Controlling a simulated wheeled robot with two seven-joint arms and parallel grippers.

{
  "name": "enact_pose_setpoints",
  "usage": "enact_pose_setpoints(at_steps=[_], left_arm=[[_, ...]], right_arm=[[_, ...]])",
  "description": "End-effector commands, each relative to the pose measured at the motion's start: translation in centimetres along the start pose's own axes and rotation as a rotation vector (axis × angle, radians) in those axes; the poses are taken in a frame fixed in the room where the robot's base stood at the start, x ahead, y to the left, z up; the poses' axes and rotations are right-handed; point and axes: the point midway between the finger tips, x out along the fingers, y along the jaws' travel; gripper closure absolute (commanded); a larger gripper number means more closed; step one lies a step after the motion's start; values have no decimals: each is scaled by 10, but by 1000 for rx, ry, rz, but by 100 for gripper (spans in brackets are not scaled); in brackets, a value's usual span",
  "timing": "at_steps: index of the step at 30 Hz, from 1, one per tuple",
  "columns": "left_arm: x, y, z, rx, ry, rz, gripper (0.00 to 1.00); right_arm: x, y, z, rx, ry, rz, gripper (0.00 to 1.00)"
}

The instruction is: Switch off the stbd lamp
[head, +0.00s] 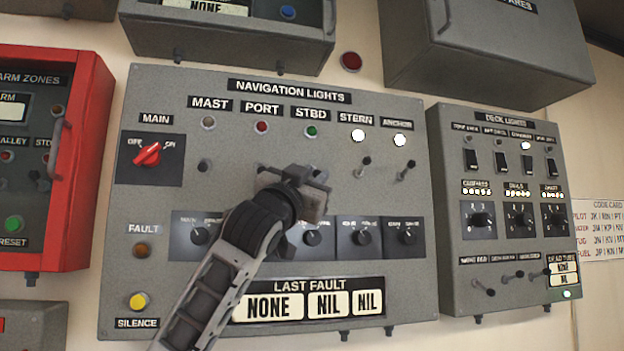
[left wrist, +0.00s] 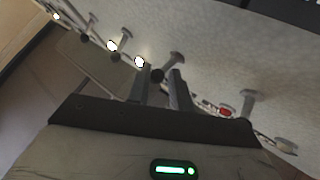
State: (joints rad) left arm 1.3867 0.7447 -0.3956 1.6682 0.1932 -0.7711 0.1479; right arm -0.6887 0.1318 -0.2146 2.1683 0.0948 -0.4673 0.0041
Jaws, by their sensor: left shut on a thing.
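The stbd lamp (head: 311,131) is a small green lamp under the STBD label on the grey navigation lights panel (head: 390,95). It looks dull green, without the white glow of the stern and anchor lamps. My left gripper (head: 298,190) is at the panel below this lamp and hides the stbd switch in the head view. In the left wrist view, my left gripper (left wrist: 162,88) has its fingers closed around a small dark-tipped lever (left wrist: 157,76), the stbd switch by its place. Which way the lever points is unclear. My right gripper is not in view.
The stern switch (head: 364,165) and anchor switch (head: 406,171) stand close to the right of the gripper. A row of dark rotary knobs (head: 361,238) lies below. The red main switch (head: 148,154) is at the left. A deck lights box (head: 500,245) juts out at the right.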

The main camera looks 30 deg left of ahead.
Motion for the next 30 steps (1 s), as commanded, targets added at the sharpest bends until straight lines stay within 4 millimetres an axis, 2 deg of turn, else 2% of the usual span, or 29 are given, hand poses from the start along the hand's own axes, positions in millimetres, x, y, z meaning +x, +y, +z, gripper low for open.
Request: enact_pose_setpoints(at_steps=[15,16,18,26,30], left_arm=[[0,1,0,11,20,2,100],[0,1,0,11,20,2,71],[0,0,0,11,19,2,57],[-1,0,1,11,17,1,57],[-11,0,2,11,18,0,57]], right_arm=[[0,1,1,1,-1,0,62],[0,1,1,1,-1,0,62],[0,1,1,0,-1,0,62],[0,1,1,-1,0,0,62],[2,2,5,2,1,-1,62]])
